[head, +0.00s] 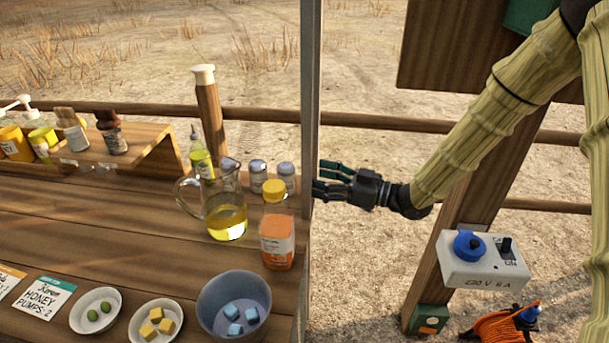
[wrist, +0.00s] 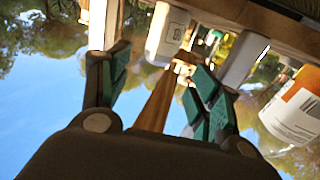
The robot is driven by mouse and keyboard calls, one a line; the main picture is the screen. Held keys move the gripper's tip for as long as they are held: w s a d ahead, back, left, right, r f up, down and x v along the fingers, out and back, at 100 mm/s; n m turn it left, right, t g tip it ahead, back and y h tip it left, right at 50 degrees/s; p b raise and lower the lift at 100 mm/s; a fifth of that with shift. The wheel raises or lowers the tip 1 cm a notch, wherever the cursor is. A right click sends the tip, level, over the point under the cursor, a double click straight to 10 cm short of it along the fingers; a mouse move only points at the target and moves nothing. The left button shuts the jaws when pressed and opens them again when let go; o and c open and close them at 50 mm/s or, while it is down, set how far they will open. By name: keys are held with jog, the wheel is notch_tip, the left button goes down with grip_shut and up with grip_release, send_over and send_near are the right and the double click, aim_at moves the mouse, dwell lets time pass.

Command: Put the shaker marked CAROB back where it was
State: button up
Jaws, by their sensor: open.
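No CAROB marking is readable in either view. Two small shakers, one with a tan top (head: 70,130) and one with a dark brown top (head: 111,132), stand on the raised wooden shelf (head: 150,140) at the left. Two grey-lidded shakers, left (head: 258,176) and right (head: 286,177), stand behind the orange bottle near the post. My gripper (head: 320,180) is open and empty, just right of the post and level with these two. In the wrist view a pale labelled container (wrist: 168,35) shows beyond the open fingers (wrist: 160,85), apart from them.
The metal post (head: 311,80) stands between my gripper and the counter items. A glass jug (head: 226,205), the orange bottle (head: 277,240), a blue-grey bowl (head: 215,305) and two small dishes crowd the counter's right end. A socket box (head: 484,262) is below my arm.

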jog(key=shift+v, duration=1.55)
jog(key=s+d+f+m+h, duration=0.1)
jog(key=s+f+m+h, duration=0.35)
jog(key=f, duration=0.95)
jog(key=s+d+f+m+h, duration=0.2)
jog(key=s+f+m+h, duration=0.25)
jog(key=f, duration=0.85)
jog(key=s+d+f+m+g+h, duration=0.1)
jog(key=s+f, duration=0.4)
jog(key=s, duration=0.5)
jog(key=s+d+f+m+g+h, duration=0.1)
jog(key=s+d+f+g+h, duration=0.3)
jog(key=s, duration=0.6)
jog(key=s+d+f+m+g+h, duration=0.2)
jog(key=s+f, duration=0.4)
jog(key=s, duration=0.5)
jog(key=shift+d+g, duration=0.3)
jog(key=shift+d, duration=0.55)
jog(key=shift+s+f, duration=0.1)
notch_tip(320, 180, up, 8)
jog(key=p, duration=0.7)
jog(key=shift+f+p, duration=0.2)
jog(key=shift+p, duration=0.1)
